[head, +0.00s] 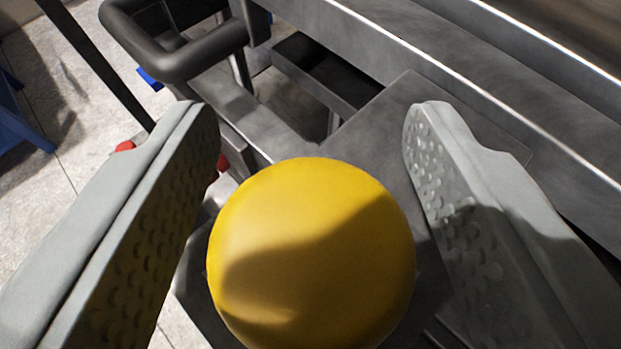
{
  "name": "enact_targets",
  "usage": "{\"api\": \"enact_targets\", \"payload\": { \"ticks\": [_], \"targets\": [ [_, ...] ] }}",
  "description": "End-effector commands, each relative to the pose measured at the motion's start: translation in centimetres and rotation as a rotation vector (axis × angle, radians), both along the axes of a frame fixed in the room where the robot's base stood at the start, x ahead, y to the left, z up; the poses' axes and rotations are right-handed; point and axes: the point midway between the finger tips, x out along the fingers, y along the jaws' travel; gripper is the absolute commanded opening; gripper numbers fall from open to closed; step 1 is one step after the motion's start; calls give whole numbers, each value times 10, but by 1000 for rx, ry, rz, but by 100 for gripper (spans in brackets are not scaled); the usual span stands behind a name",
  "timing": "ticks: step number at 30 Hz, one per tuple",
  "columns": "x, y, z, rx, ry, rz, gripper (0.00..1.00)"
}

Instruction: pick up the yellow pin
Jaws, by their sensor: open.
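The yellow pin (310,255) shows as a large round yellow head in the lower middle of the head view. Whatever lies below its head is hidden. My gripper (312,112) is open, with one grey dimpled finger on each side of the pin. The left finger's inner face comes close to the pin's left edge, and a gap shows at the upper right between the pin and the right finger. I cannot tell whether either finger touches it. A shadow falls across the pin's lower part.
Grey metal machine parts (470,75) with long straight edges fill the upper right. A thick dark handle-like loop (185,60) stands at the upper left. Small red parts show behind the left finger. Pale floor (40,225) and a blue object (15,125) lie at the far left.

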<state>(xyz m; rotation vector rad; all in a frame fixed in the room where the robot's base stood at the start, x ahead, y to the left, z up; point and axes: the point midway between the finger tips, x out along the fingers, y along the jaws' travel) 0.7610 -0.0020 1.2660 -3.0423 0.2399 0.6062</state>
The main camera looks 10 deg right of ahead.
Motion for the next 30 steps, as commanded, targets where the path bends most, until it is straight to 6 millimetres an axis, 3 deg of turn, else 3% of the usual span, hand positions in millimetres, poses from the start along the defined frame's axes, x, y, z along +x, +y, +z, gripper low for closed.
{"api": "enact_targets", "payload": {
  "ticks": [4, 12, 23, 30],
  "targets": [
    [0, 0, 0, 0, 0, 0, 52],
    [-1, 0, 0, 0, 0, 0, 1],
    [-3, 1, 7, 1, -2, 0, 1],
    [-16, 2, 45, 1, -4, -2, 1]
  ]
}}
